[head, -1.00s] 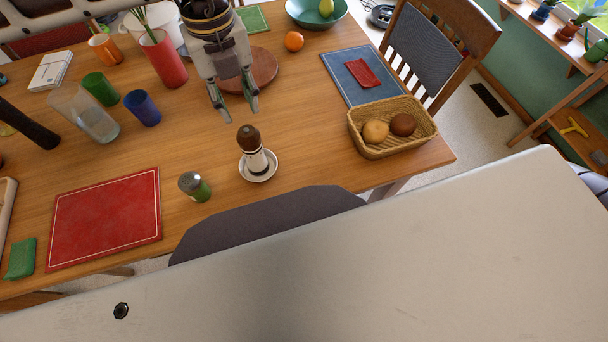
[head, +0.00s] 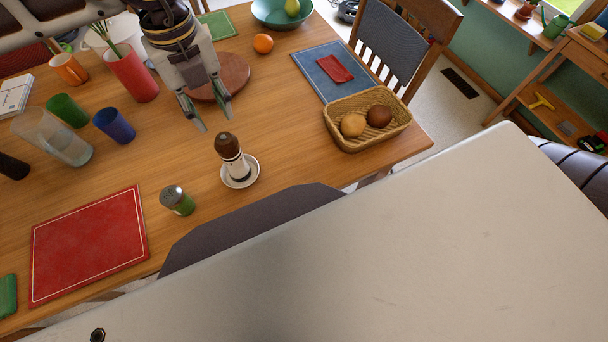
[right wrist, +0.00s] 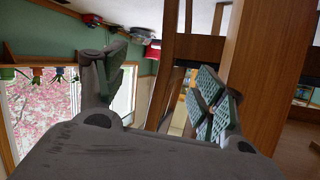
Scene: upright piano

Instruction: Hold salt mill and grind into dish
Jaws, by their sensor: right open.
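The salt mill (head: 231,152), with a brown top and a white and dark body, stands upright on a small white dish (head: 252,178) near the table's front edge. My left gripper (head: 214,113) is open and empty, pointing down just beyond the mill in the head view, with a visible gap to it. My right gripper shows in the right wrist view (right wrist: 160,88), open with nothing between its fingers. It is away from the mill, facing wooden furniture and a window.
A basket (head: 345,137) with two round items stands right. A dark chair back (head: 250,222) is at the front edge. Cups and a glass (head: 60,140) stand far left. Bare table surrounds the mill.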

